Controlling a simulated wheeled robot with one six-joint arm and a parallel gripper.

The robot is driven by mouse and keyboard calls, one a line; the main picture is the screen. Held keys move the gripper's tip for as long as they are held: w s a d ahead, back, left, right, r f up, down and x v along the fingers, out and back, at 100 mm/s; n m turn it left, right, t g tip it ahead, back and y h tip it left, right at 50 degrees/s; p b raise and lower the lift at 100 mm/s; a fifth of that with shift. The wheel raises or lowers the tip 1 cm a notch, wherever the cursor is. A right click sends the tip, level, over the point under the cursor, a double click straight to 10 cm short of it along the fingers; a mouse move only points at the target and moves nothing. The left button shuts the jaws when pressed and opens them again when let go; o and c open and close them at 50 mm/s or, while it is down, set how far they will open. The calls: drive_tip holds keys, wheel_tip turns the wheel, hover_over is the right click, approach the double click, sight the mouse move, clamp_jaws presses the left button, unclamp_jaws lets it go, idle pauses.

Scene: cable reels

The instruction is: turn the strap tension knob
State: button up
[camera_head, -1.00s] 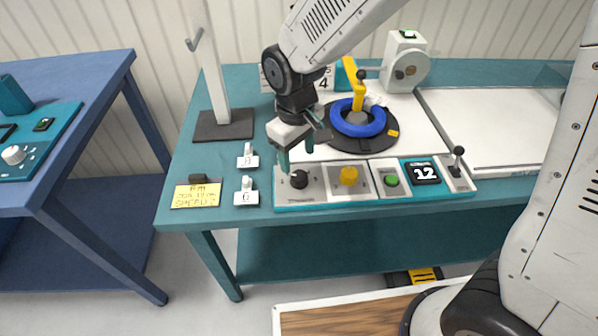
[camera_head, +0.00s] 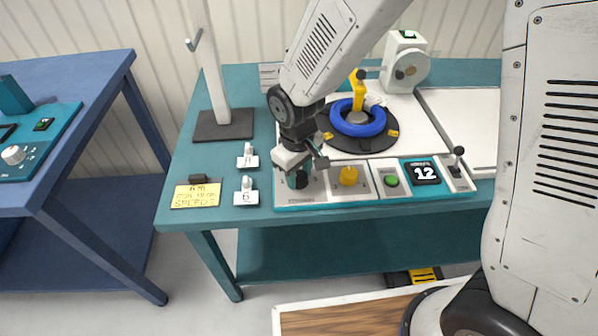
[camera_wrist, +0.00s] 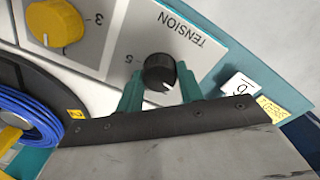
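The black tension knob (camera_wrist: 160,72) sits on the light panel marked TENSION (camera_wrist: 180,28), near a printed 5. It has a pale pointer line. In the head view the knob (camera_head: 299,181) is at the panel's left end, partly covered by my gripper (camera_head: 297,168). In the wrist view the two teal fingers of my gripper (camera_wrist: 160,88) stand on either side of the knob, with a small gap showing at each side. My gripper is open around the knob. I cannot tell exactly how far down the fingers reach.
A yellow knob (camera_head: 348,176), a green button (camera_head: 392,181), a display reading 12 (camera_head: 426,173) and a lever (camera_head: 457,162) continue the panel rightward. A blue cable coil (camera_head: 337,120) lies behind. Numbered tags (camera_head: 246,192) and a yellow note (camera_head: 196,196) lie left. A post (camera_head: 213,80) stands back left.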

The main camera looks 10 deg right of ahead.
sight(298, 175)
drive_tip(key=shift+m, duration=0.3)
drive_tip(key=m, duration=0.3)
drive_tip(key=shift+m, duration=0.3)
drive_tip(key=shift+w+m, duration=0.1)
drive_tip(key=shift+m, duration=1.7)
drive_tip(key=o, duration=1)
wheel_tip(298, 175, up, 8)
drive_tip(key=shift+a+f, duration=0.1)
drive_tip(key=shift+a, duration=0.05)
